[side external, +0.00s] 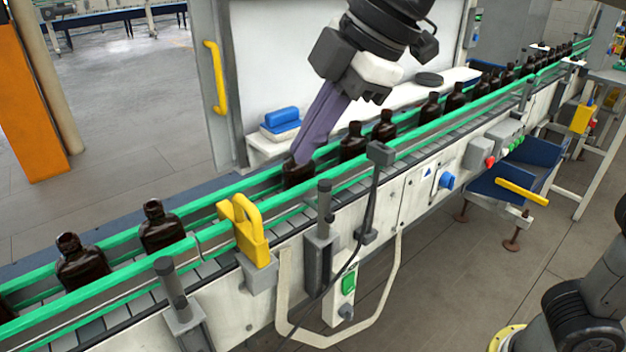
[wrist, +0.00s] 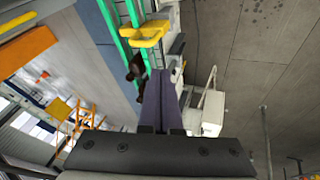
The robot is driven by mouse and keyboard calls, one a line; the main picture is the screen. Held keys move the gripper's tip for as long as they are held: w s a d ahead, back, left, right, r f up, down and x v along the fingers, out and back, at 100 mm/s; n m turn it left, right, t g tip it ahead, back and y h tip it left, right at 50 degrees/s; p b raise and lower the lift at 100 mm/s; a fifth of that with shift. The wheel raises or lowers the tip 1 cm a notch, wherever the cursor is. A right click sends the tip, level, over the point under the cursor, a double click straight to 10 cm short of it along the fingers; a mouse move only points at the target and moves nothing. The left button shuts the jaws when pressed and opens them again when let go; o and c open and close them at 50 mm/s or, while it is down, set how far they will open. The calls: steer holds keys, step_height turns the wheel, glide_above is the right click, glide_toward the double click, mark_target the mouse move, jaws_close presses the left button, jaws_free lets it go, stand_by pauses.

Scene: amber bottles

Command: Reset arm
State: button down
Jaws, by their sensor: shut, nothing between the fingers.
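My gripper (side external: 303,158) reaches down over the conveyor in the side external view, its long purple-grey fingers together and empty. The fingertips are at the top of a dark amber bottle (side external: 297,174) standing between the green rails; I cannot tell whether they touch it. In the wrist view the shut fingers (wrist: 161,75) point at the conveyor, with a dark bottle (wrist: 137,68) just left of their tips. More amber bottles stand in line, such as one (side external: 352,142) to the right and one (side external: 161,228) to the left.
Green guide rails (side external: 405,135) run along both sides of the conveyor. A yellow bracket (side external: 246,228) and a sensor post (side external: 379,153) rise at its near edge. A blue-topped box (side external: 281,121) sits behind it. A white panel (side external: 275,60) stands at the back.

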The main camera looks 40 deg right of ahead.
steer(key=s+d+f+m+t+h, duration=0.1)
steer(key=s+d+m, duration=0.2)
steer(key=d, duration=0.6)
steer(key=s+d+f+m+t+h, duration=0.1)
steer(key=s+d+m, duration=0.2)
steer(key=d, duration=0.6)
steer(key=s+d+f+m, duration=0.2)
steer(key=s+f+m, duration=0.2)
steer(key=f, duration=0.3)
steer(key=s+d+f+m+g+h, duration=0.1)
steer(key=s+d+f+m, duration=0.2)
steer(key=s+f+m, duration=0.2)
step_height(320, 180, down, 3)
steer(key=shift+s+d+r+m, duration=0.15)
steer(key=shift+s+d+m, duration=0.1)
steer(key=shift+d+m, duration=0.05)
steer(key=shift+w, duration=0.1)
stand_by(0.5)
